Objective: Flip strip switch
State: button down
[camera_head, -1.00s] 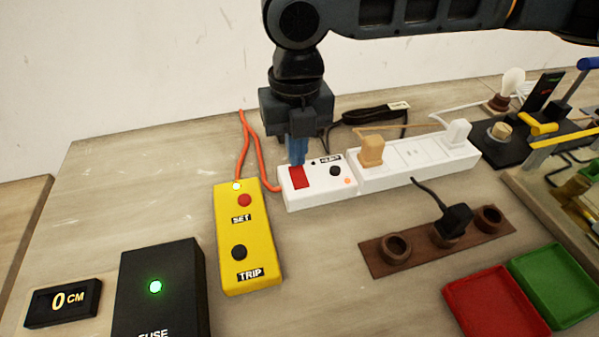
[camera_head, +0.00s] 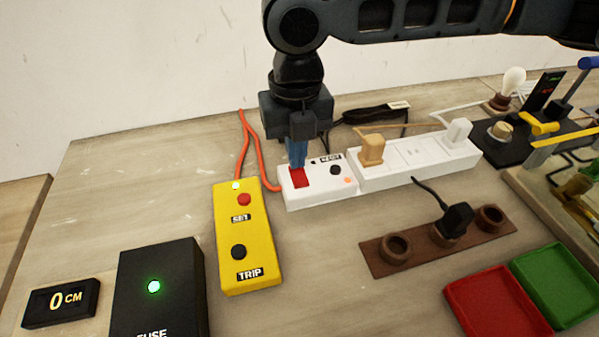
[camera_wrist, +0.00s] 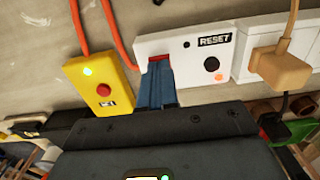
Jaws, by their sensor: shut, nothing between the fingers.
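The white power strip (camera_head: 318,199) lies across the middle of the table, with a red rocker switch (camera_head: 298,179) at its left end. A black button and a small lit orange light sit beside the RESET label. My gripper (camera_head: 298,166) points down with its blue fingers shut and empty, their tips at the far part of the red switch. In the wrist view the fingers (camera_wrist: 157,85) cover most of the switch (camera_wrist: 159,59). I cannot tell whether the tips press on it or which way it is tilted.
A yellow SET/TRIP box (camera_head: 238,265) with an orange cable stands left of the strip. A tan plug (camera_head: 371,150) and a white plug (camera_head: 458,133) sit in the strip. A brown holder (camera_head: 380,266), red tray (camera_head: 498,302) and black fuse box (camera_head: 160,260) are nearer.

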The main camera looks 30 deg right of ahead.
jog(key=shift+f+b, duration=0.3)
jog(key=shift+f, duration=0.25)
jog(key=shift+r, duration=0.15)
notch_tip(320, 180, up, 7)
jog(key=p, duration=0.6)
dwell(0.5)
dwell(0.4)
